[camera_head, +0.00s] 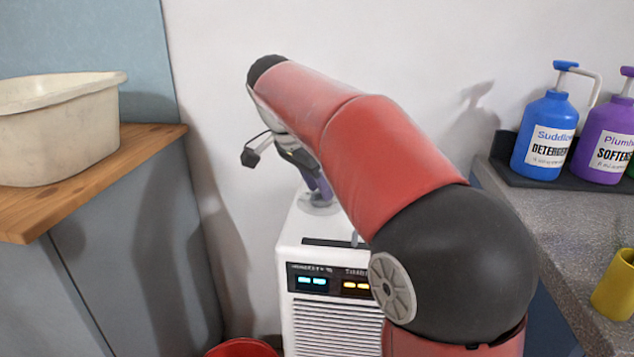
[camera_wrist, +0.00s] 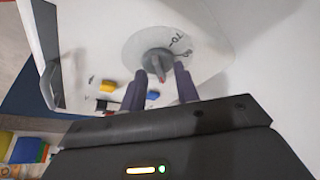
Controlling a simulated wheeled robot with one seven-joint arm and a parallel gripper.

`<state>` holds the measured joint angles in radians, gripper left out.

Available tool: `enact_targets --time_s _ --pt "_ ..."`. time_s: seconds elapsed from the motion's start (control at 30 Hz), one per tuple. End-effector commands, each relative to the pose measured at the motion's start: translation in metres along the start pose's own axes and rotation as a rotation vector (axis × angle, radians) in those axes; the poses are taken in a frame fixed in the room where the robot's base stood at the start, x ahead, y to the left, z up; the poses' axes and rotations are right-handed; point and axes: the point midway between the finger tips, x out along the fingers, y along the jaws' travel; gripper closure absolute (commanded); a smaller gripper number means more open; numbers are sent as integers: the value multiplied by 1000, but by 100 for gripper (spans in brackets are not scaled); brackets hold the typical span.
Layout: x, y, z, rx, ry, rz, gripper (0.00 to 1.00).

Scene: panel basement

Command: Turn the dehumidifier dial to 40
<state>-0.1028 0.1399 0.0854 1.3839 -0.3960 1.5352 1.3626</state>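The white dehumidifier (camera_head: 290,235) stands against the wall in the head view, with a dark front panel, cyan and amber displays and a front grille. Its round grey dial (camera_wrist: 154,61) is on the top face, on a pale scale disc. The number 70 and part of another mark show at the disc's right. A reddish pointer shows on the dial. My gripper (camera_wrist: 160,72) points down at the dial, its two purple fingers apart on either side of the knob's near part. I cannot tell whether they touch it. In the head view my arm hides part of the dehumidifier.
A cream basin (camera_head: 60,130) sits on a wooden top at left. At right, a blue detergent bottle (camera_head: 545,135) and a purple softener bottle (camera_head: 605,140) stand in a dark tray on the counter, with a yellow cup (camera_head: 615,285) nearer. A red container (camera_head: 242,348) is on the floor.

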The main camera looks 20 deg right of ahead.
Motion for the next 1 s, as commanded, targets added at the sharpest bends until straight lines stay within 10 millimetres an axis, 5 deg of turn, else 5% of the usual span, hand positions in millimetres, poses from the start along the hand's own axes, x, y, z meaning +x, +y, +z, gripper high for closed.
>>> enact_targets --time_s 0.17,0.6,1.0 --pt "-6 0 0 0 0 0 69" --pt "-71 -1 0 -1 1 -1 69" --pt "-78 0 0 -1 0 0 69"
